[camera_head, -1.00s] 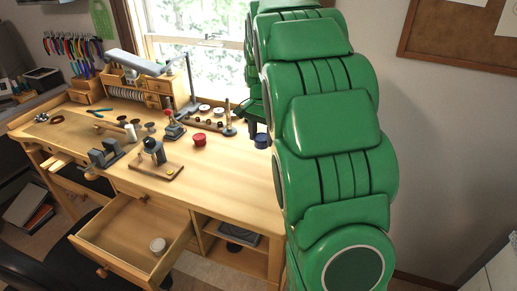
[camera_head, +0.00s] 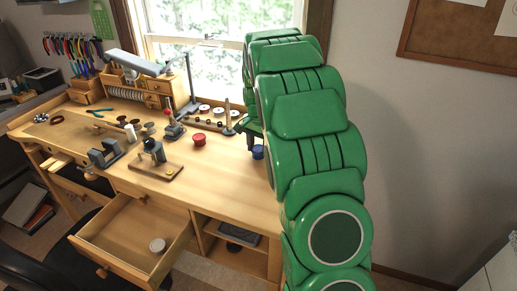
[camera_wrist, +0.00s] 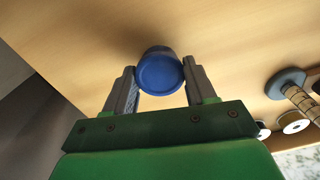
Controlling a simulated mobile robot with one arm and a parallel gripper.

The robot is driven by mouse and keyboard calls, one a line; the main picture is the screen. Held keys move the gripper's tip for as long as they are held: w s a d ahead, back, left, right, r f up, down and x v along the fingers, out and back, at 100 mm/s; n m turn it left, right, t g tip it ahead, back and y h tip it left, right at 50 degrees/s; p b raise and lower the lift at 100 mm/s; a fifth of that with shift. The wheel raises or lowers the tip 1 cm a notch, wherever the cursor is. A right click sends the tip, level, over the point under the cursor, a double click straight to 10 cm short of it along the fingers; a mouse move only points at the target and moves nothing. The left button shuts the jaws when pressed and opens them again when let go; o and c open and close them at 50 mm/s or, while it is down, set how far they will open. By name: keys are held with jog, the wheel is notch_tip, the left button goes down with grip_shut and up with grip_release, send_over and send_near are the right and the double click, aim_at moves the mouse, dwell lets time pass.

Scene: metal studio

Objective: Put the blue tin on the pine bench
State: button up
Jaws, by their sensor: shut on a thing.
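The blue tin (camera_head: 258,152) is at the right end of the pine bench (camera_head: 222,178), partly hidden by my green arm. In the wrist view the tin (camera_wrist: 159,74) sits between the two grey fingers of my gripper (camera_wrist: 158,82), which is shut on it. The bench top (camera_wrist: 215,35) is close behind the tin, with a soft shadow near it. I cannot tell whether the tin touches the bench. In the head view my gripper (camera_head: 255,143) shows only in part beside my arm.
A red tin (camera_head: 199,140) stands left of the blue one. A ring mandrel stand (camera_head: 228,118) and several spools (camera_head: 204,108) are behind. An open drawer (camera_head: 120,240) juts out at the front. The bench top between the red tin and the front edge is clear.

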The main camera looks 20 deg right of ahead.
aim_at(259, 148)
jog(key=shift+f, duration=0.35)
jog(key=shift+f, duration=0.1)
jog(key=o, duration=1)
jog(key=shift+o, duration=0.2)
notch_tip(259, 148, up, 12)
jog(key=shift+s, duration=0.1)
